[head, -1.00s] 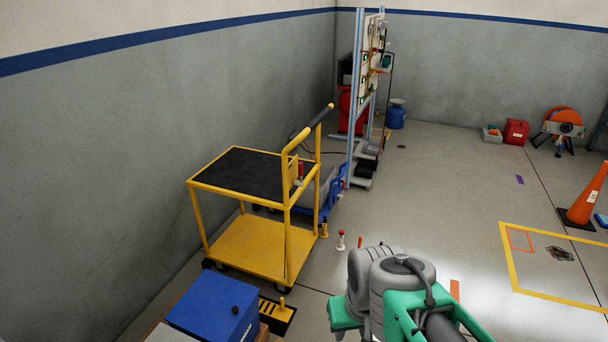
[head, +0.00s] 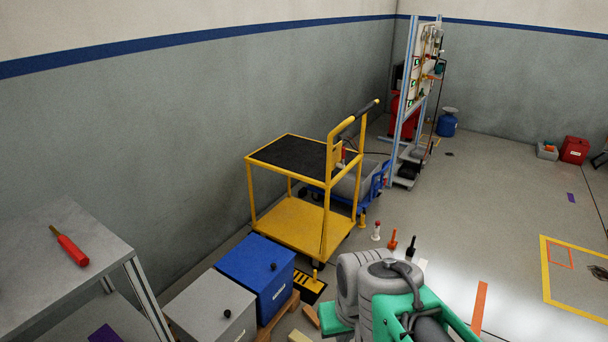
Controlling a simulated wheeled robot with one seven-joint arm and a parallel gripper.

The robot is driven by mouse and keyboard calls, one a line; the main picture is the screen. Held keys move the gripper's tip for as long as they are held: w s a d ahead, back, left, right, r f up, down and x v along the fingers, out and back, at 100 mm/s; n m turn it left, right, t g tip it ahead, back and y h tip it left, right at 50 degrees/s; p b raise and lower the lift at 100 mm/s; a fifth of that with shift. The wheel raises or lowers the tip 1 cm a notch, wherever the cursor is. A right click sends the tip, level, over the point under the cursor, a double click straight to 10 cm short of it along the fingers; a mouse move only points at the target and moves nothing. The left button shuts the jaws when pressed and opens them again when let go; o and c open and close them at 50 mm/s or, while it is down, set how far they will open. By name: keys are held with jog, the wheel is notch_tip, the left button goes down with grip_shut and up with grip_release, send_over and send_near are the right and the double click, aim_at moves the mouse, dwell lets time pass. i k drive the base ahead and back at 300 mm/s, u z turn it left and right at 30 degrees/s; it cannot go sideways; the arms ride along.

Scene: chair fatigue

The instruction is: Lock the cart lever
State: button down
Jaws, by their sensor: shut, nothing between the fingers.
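The yellow cart (head: 296,226) stands by the left wall with a black top (head: 290,153) and a raised push handle (head: 352,122) on its right end. A small red-tipped part (head: 343,153) shows by the handle frame; I cannot tell if it is the lever. A yellow upright peg (head: 315,274) stands on a black-and-yellow striped plate (head: 309,290) at the cart's front foot. Whether either is locked is unclear. My arm fills the bottom centre, in front of the cart and to its right. My gripper is out of view.
A blue box (head: 255,272) and a grey box (head: 207,310) stand in front of the cart. A grey table (head: 45,260) with a red-handled tool (head: 72,250) is at left. Small upright pegs (head: 392,240) dot the floor right of the cart. Open floor lies right.

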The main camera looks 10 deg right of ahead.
aim_at(343, 157)
jog(key=u, duration=0.35)
jog(key=k, duration=0.8)
jog(key=z, duration=0.3)
jog(key=i, duration=0.55)
jog(key=z, duration=0.8)
jog(key=i, duration=0.85)
jog(key=u, duration=0.8)
jog(key=i, duration=0.7)
jog(key=u, duration=0.85)
